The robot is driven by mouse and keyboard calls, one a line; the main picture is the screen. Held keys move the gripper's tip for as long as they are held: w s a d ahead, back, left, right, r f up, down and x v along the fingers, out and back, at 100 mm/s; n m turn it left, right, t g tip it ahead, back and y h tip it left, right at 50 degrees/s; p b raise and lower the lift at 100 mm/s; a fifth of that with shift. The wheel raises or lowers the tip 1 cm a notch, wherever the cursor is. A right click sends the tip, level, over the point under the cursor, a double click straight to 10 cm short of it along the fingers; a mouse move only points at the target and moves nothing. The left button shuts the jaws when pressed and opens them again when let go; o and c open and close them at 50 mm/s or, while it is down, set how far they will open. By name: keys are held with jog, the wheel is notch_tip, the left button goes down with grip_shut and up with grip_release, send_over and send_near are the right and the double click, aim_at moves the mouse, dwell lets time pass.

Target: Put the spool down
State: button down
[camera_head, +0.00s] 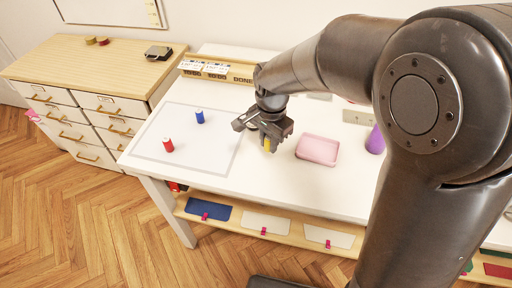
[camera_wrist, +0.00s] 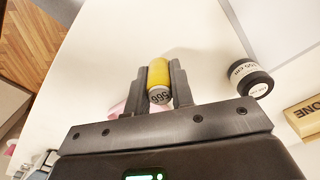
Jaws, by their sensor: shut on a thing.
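My gripper (camera_wrist: 159,86) is shut on a yellow spool (camera_wrist: 158,74), with one finger on each side of it. In the head view the yellow spool (camera_head: 268,145) hangs below my gripper (camera_head: 264,132), over the white table (camera_head: 220,178) between the outlined mat and the pink tray. I cannot tell whether the spool touches the table. A red spool (camera_head: 168,145) and a blue spool (camera_head: 200,117) stand on the pale outlined mat (camera_head: 150,153) at the left of the table.
A pink tray (camera_head: 318,150) lies just right of my gripper, with a purple object (camera_head: 375,140) farther right. A black cylinder with a white label (camera_wrist: 254,80) stands near the gripper. A wooden rack marked DONE (camera_head: 215,72) is at the back. The mat's middle is clear.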

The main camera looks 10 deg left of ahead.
jog(key=d+r, duration=0.5)
jog(key=d, duration=0.3)
jog(key=n, duration=0.3)
send_over(220, 139)
jog(key=f, duration=0.7)
jog(key=shift+d, duration=0.2)
jog(key=shift+a+f, duration=0.1)
jog(key=shift+a, duration=0.05)
jog(key=shift+s+f, duration=0.1)
jog(key=shift+f, duration=1.85)
jog(key=shift+f, duration=0.1)
jog(key=c, duration=1.3)
grip_release()
jog(key=shift+o, duration=0.2)
